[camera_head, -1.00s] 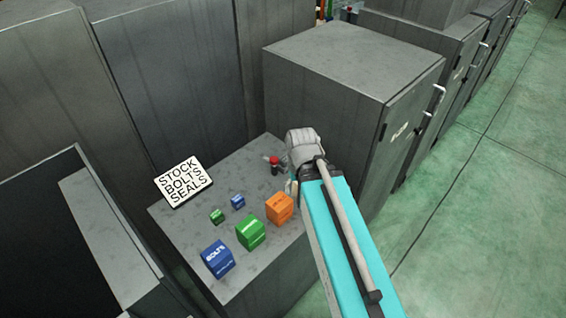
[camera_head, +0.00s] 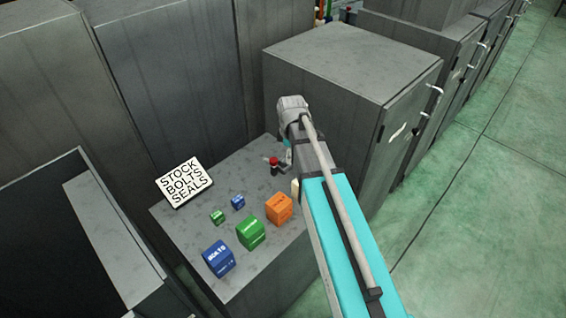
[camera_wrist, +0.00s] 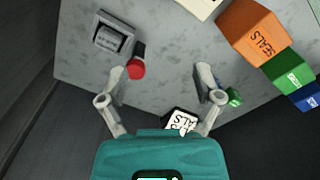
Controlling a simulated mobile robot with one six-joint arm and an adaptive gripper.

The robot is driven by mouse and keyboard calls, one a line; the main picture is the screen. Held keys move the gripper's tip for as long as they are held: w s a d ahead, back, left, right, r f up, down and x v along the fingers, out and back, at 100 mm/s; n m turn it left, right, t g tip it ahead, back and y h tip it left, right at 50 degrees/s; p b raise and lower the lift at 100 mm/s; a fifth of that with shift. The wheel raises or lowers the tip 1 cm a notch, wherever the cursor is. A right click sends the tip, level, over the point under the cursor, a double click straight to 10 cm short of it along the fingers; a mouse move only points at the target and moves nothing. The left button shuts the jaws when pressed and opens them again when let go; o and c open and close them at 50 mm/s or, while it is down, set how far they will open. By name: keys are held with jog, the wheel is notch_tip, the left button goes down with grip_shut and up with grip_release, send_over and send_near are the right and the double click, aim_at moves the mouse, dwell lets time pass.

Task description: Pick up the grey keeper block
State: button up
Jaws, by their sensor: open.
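A grey block (camera_wrist: 115,36) with a lighter front face, likely the keeper block, sits on the grey bench top at upper left in the wrist view. I cannot make it out in the head view, where my arm covers part of the bench. My gripper (camera_wrist: 162,72) is open and empty, its two fingers apart over the bench. The grey block lies beyond the left fingertip, outside the finger gap. A dark item with a red top (camera_wrist: 138,62) stands between the block and that fingertip; it also shows in the head view (camera_head: 274,164).
Orange (camera_head: 279,208), green (camera_head: 250,232) and blue (camera_head: 218,257) boxes stand along the bench's front side. Small green (camera_head: 217,217) and blue (camera_head: 238,202) blocks lie behind them. A stock sign (camera_head: 184,182) stands at left. A tall grey cabinet (camera_head: 350,65) stands right of the bench.

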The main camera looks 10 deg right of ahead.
jog(key=w+r+n+p, duration=0.1)
jog(key=w+n, duration=0.9)
jog(key=shift+w+r+n, duration=0.2)
jog(key=shift+r+n, duration=0.05)
jog(key=shift+n, duration=0.15)
jog(key=b, duration=0.8)
send_over(285, 159)
jog(key=f, duration=0.8)
jog(key=shift+w+a+f, duration=0.25)
jog(key=shift+w+f, duration=0.1)
jog(key=f+b, duration=0.3)
jog(key=shift+s+d, duration=0.15)
jog(key=shift+s, duration=0.2)
jog(key=shift+f+b, duration=1.1)
jog(key=shift+b, duration=0.15)
grip_shut()
